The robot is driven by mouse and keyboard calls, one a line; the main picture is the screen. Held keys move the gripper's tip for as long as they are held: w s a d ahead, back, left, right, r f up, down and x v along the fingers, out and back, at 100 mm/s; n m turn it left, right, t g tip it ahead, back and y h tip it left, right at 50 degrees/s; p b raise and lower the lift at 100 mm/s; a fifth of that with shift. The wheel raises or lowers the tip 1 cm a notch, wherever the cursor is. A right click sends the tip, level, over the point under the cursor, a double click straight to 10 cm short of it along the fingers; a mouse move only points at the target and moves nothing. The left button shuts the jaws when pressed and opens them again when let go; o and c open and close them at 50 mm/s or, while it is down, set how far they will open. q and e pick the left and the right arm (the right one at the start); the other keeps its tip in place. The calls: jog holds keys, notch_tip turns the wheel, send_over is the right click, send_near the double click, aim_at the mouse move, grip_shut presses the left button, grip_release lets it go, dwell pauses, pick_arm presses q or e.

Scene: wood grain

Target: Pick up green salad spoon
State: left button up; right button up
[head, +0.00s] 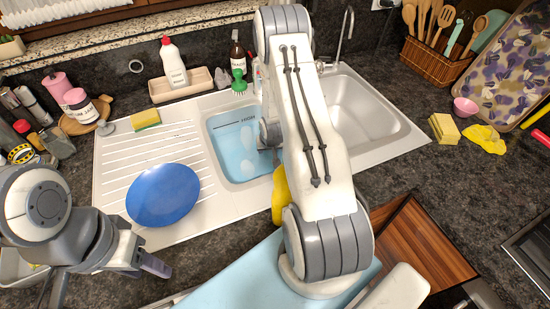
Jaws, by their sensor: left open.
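A green, teal-toned utensil (455,35), which looks like the green salad spoon, stands upright among wooden spoons in a wicker basket (433,64) at the back right. I cannot make out its full shape. My left gripper (155,266) is open and empty at the lower left, in front of the blue plate and far from the basket. My right arm reaches up through the middle of the view over the sink. Its gripper (270,150) is mostly hidden behind the arm, near the water-filled basin, so its jaws cannot be judged.
A blue plate (163,195) lies on the drainboard (112,165). The left basin (230,165) holds water; the right basin (365,115) looks empty. A camouflage-patterned tray (515,55) leans beside the basket. Sponges (444,128) and a yellow cloth (485,139) lie on the right counter.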

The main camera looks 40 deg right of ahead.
grip_shut()
dwell(0.4)
jog(key=shift+w+d+r, duration=0.1)
jog(key=shift+r, duration=0.45)
notch_tip(320, 180, up, 8)
notch_tip(320, 180, up, 9)
jog(key=p, duration=0.8)
send_over(267, 155)
jog(key=shift+s+a, duration=0.2)
jog(key=shift+w+f, duration=0.1)
